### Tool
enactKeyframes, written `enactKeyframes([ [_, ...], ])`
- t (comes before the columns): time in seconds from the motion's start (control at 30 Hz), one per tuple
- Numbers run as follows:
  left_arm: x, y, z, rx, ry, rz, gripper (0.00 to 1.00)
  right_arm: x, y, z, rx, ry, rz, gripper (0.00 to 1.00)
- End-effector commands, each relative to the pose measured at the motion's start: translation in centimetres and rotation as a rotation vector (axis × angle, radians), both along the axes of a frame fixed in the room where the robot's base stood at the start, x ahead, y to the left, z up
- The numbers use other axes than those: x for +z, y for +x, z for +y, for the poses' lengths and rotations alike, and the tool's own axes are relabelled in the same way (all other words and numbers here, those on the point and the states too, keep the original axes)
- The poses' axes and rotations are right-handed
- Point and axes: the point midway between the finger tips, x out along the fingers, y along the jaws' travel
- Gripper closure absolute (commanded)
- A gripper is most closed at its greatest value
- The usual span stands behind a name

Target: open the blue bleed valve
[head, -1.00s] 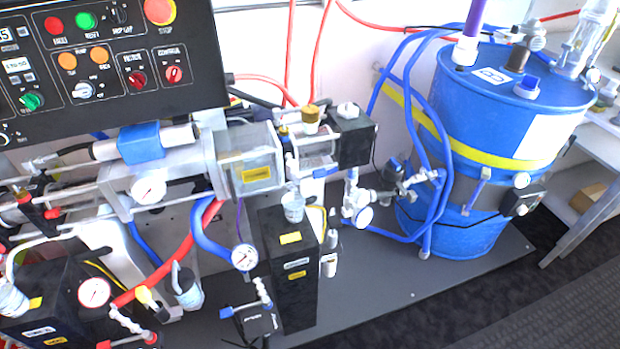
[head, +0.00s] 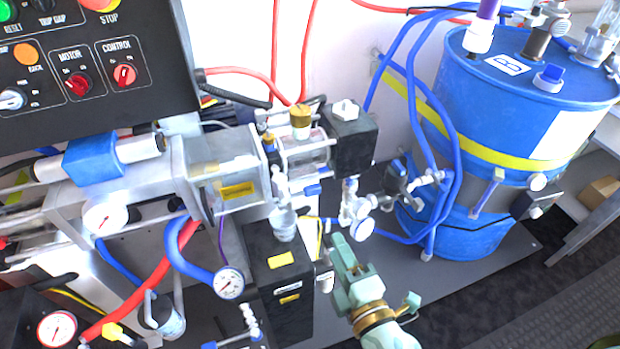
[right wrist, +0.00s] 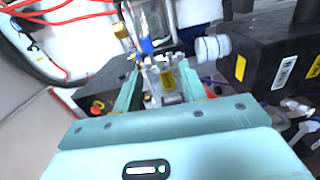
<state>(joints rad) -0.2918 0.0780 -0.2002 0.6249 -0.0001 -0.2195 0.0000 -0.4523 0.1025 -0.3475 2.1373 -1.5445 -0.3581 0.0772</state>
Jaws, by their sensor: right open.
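A small blue handle (head: 313,189) shows in the head view below the clear pump cylinder, left of the small white-faced gauge. It looks like the blue bleed valve, though this is not certain. My right gripper (head: 338,246) is below and right of it, apart from it, pointing up at the fittings. In the right wrist view my right gripper (right wrist: 160,78) is open, with nothing held between its fingers. A blue part (right wrist: 147,46) shows beyond the fingertips, above metal fittings; I cannot tell whether it is the same handle. My left gripper is not in view.
A black box (head: 280,275) with yellow labels stands left of my right gripper. A blue drum (head: 520,110) with looping blue hoses (head: 411,120) stands at the right. The control panel (head: 90,70) fills the upper left. The grey base plate is clear right of the gripper.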

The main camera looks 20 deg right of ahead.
Motion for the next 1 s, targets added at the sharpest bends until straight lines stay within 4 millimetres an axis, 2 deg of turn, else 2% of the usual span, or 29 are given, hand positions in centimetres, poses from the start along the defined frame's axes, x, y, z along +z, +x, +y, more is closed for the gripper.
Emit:
enactKeyframes([
  [0.03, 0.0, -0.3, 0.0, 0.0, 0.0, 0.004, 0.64, 1.2, 0.1, 0.0, -0.002, -0.012, -0.028, 0.58],
  [0.1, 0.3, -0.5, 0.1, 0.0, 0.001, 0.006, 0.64, 2.0, 0.5, 0.0, -0.004, -0.023, -0.048, 0.58],
  [0.27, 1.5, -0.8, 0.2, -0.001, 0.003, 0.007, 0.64, 2.5, 3.0, 0.0, -0.005, -0.022, -0.054, 0.58],
  [0.5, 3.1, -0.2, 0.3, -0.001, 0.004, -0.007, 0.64, 2.4, 9.2, 0.2, -0.005, -0.024, -0.052, 0.58],
  [0.7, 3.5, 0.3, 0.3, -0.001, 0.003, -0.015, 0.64, 2.0, 13.6, 0.4, -0.003, -0.022, -0.048, 0.58],
  [0.8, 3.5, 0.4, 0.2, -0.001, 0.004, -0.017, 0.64, 1.9, 15.0, 0.5, -0.003, -0.023, -0.047, 0.58],
  [1.0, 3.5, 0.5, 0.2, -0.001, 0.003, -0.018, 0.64, 1.8, 16.3, 0.5, -0.004, -0.023, -0.045, 0.58],
])
